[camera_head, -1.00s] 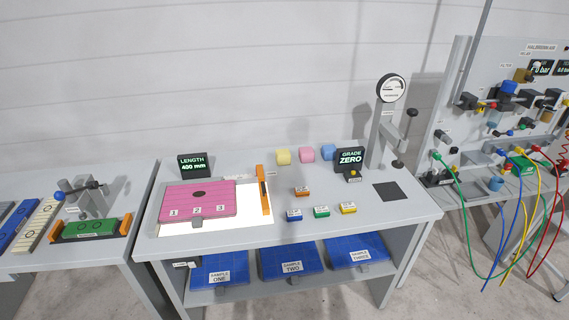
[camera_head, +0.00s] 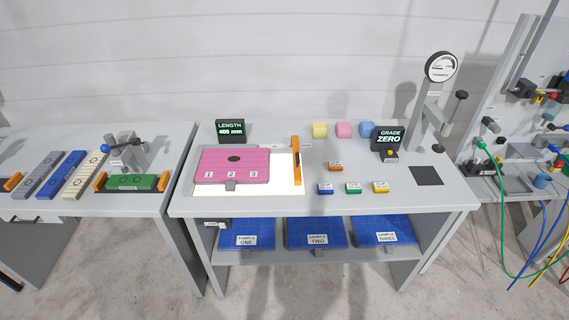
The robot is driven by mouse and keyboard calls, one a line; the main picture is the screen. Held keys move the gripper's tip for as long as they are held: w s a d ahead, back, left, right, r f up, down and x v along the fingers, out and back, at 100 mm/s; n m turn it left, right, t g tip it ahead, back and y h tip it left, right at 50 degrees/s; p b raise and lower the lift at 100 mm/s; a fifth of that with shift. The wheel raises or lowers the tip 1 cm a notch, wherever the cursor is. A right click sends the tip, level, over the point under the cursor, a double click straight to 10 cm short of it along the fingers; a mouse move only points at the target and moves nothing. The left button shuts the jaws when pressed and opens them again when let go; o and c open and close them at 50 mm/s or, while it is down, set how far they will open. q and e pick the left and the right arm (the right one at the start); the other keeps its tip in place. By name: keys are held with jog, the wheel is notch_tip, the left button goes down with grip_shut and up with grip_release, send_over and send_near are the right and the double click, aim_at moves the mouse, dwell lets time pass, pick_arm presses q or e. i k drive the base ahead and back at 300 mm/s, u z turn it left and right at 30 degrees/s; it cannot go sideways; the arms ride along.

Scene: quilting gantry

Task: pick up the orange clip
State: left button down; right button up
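The orange clip (camera_head: 335,167) is a small block with a pale label on top. It lies on the grey table (camera_head: 270,206), right of the upright orange bar (camera_head: 296,160) and behind a row of a blue clip (camera_head: 325,188), a green clip (camera_head: 353,188) and a yellow clip (camera_head: 380,187). It stands apart from them. Neither of my grippers is in the head view.
A pink numbered board (camera_head: 232,165) lies on a white lit panel at the left of the table. The "GRADE ZERO" display (camera_head: 388,140) and a gauge stand (camera_head: 432,105) are at the right. Blue sample trays (camera_head: 315,233) fill the lower shelf.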

aim_at(333, 166)
jog(key=u, duration=0.15)
jog(key=k, duration=0.4)
jog(key=z, duration=0.65)
jog(key=i, duration=1.45)
jog(key=u, duration=0.8)
